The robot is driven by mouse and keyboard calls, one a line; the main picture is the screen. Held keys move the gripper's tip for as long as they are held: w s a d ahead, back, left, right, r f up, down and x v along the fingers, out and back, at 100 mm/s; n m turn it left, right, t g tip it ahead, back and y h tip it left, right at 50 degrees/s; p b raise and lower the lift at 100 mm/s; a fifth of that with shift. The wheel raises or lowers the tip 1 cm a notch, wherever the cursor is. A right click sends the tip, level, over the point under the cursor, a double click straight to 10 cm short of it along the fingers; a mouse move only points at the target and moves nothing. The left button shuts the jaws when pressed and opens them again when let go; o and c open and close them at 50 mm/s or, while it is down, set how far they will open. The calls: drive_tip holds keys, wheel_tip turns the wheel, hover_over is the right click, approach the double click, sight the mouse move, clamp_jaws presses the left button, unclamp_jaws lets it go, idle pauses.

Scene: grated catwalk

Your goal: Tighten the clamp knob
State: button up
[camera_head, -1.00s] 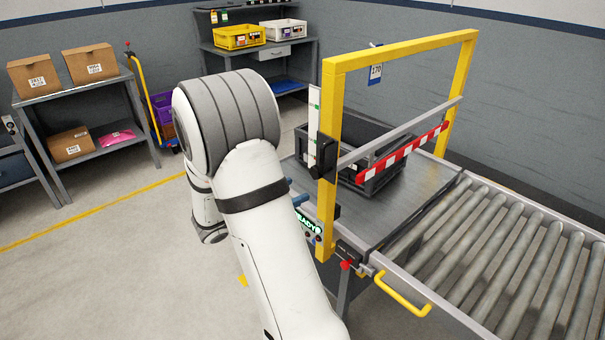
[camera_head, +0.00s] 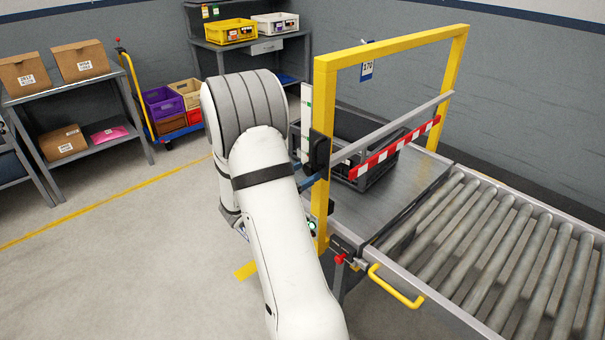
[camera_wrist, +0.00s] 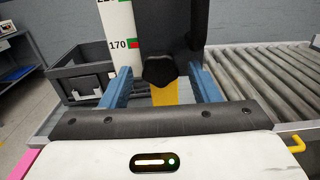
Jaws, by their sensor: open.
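The black star-shaped clamp knob (camera_wrist: 159,71) is near the top centre of the wrist view, on a black clamp block (camera_wrist: 168,25). In the head view the black clamp (camera_head: 319,152) sits on the left post of the yellow frame (camera_head: 325,95). My gripper (camera_wrist: 160,82) is open, with one blue finger on each side of the knob. I cannot tell whether the fingers touch it. A white scale (camera_wrist: 119,35) beside the clamp shows 170 next to a red and green mark. In the head view my arm hides most of my gripper.
A striped red and white bar (camera_head: 395,150) crosses the frame above a black crate (camera_head: 365,172) on the steel table. A roller conveyor (camera_head: 500,250) runs to the right. A yellow handle (camera_head: 395,288) and red button (camera_head: 340,259) stick out in front.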

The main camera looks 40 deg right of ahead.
drive_tip(key=shift+c, duration=0.5)
drive_tip(key=c, duration=0.9)
